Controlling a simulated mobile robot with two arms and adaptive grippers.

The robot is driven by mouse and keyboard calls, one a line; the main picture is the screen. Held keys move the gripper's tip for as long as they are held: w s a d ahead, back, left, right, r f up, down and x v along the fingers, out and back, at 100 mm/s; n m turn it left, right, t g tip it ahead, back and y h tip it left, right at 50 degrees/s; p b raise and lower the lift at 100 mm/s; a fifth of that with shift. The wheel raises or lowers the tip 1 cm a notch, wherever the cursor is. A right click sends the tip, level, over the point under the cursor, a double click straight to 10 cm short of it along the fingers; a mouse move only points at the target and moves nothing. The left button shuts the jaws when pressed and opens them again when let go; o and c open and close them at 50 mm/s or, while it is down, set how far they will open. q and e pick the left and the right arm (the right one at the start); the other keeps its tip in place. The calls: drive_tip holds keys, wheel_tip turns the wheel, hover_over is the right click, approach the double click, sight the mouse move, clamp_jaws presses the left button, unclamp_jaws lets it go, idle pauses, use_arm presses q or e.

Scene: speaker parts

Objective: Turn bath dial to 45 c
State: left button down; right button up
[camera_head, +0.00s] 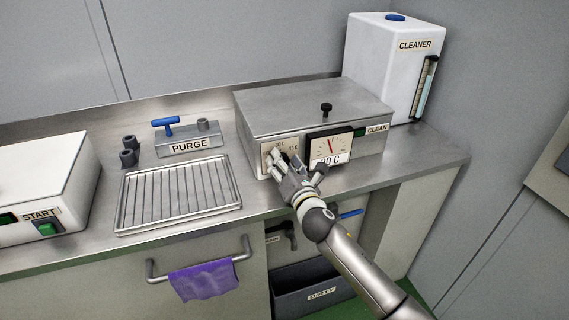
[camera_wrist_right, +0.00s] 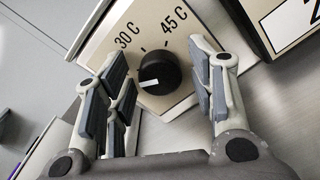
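The bath (camera_head: 300,105) is a grey metal box with a lid on the counter. Its black round dial (camera_wrist_right: 158,74) sits on a cream plate (camera_wrist_right: 190,52) marked 30 C and 45 C. The dial's white pointer line lies toward the left in the right wrist view, not at the 45 C mark. My right gripper (camera_head: 292,165) is at the bath's front and mostly hides the dial in the head view. In the right wrist view its fingers (camera_wrist_right: 160,98) are spread on both sides of the dial with visible gaps, open and empty. My left gripper is not in view.
A gauge (camera_head: 329,148) with a red needle is right of the dial, close to my gripper. A CLEAN label (camera_head: 377,128) is farther right. A wire rack (camera_head: 180,196), the PURGE block (camera_head: 190,142) and a START box (camera_head: 40,190) stand left. A CLEANER tank (camera_head: 385,65) stands behind.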

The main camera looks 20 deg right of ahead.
drive_tip(key=c, duration=0.8)
drive_tip(key=shift+m, duration=0.4)
drive_tip(key=m+p, duration=0.1)
drive_tip(key=m, duration=0.3)
drive_tip(key=shift+m, duration=0.4)
drive_tip(key=m+p, duration=0.1)
drive_tip(key=m, duration=0.4)
drive_tip(key=m+p, duration=0.1)
drive_tip(key=m, duration=0.5)
drive_tip(key=shift+m, duration=0.4)
drive_tip(key=m+p, duration=0.2)
drive_tip(key=m, duration=0.4)
drive_tip(key=shift+f, duration=0.2)
drive_tip(key=shift+m, duration=0.4)
